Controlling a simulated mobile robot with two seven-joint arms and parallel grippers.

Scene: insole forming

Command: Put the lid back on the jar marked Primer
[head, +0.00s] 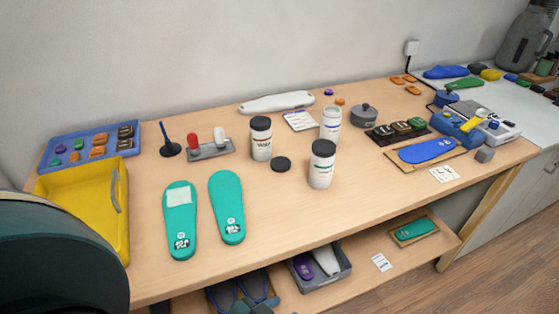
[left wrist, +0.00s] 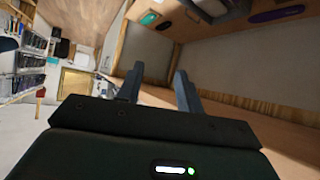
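Three white jars stand on the table in the head view. The back right jar (head: 330,124) has a purple label and no dark lid. The left jar (head: 261,145) and the front jar (head: 321,172) each wear a dark lid. A loose dark round lid (head: 281,164) lies flat on the table, between the left and front jars. The label words are too small to read. My left gripper (left wrist: 160,78) shows in the left wrist view with its fingers apart and nothing between them, away from the jars. My right gripper is not in view.
Green insoles (head: 227,208) lie left of the jars. A grey holder (head: 210,151) with red and white pieces stands behind them. A small grey pot (head: 364,116) and a blue insole (head: 427,150) are to the right. A yellow tray (head: 85,205) is at left. The front middle tabletop is clear.

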